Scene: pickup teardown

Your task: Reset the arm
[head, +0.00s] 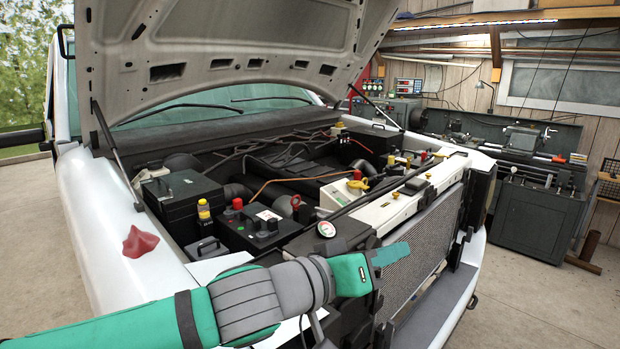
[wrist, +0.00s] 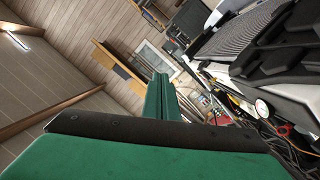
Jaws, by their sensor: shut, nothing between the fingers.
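My green and grey arm reaches in from the lower left in the head view. My gripper (head: 390,254) is at its end, in front of the pickup's grille and radiator, pointing right. The green fingers lie together, shut and empty. The wrist view shows the fingers (wrist: 159,98) as one narrow green shape pointing away from the camera. The gripper touches nothing that I can see. The white pickup (head: 85,215) has its hood (head: 240,50) propped up over the open engine bay.
A red cloth (head: 140,241) lies on the left fender. A black battery box (head: 184,200), a yellow-capped bottle (head: 204,210) and a round gauge (head: 326,229) sit in the engine bay. A lathe (head: 525,170) stands at the back right. Floor right of the bumper is clear.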

